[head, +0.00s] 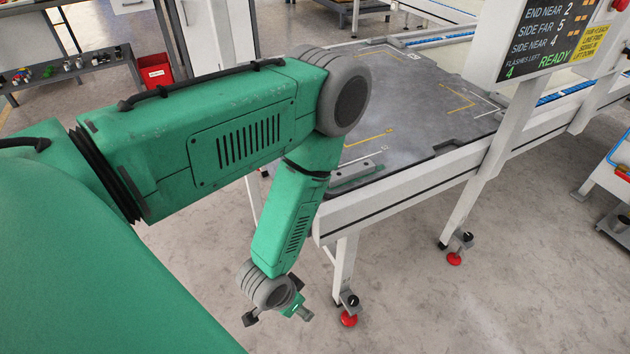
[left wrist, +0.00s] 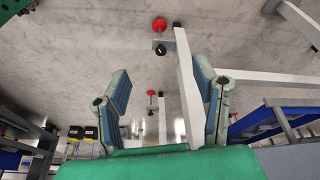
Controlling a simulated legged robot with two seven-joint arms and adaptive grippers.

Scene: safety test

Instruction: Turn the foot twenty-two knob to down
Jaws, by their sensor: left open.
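The nearest knob (head: 352,300) is above a red foot (head: 348,320), just right of my left gripper (head: 279,318). A second knob (head: 467,237) is by a red foot (head: 454,259) further right. No foot number is readable, so I cannot tell which is twenty-two. In the left wrist view my left gripper (left wrist: 164,85) is open and empty, fingers wide apart. A knob (left wrist: 160,49) shows beyond the fingertips, and another knob (left wrist: 151,110) shows between the fingers. Neither is touched. My right gripper is out of view.
A white-framed table (head: 410,190) with a dark top stands above the feet. A display (head: 545,35) reads END NEAR 2, SIDE FAR 5, SIDE NEAR 4, flashes left 4, READY. A red bin (head: 156,75) stands at the back left.

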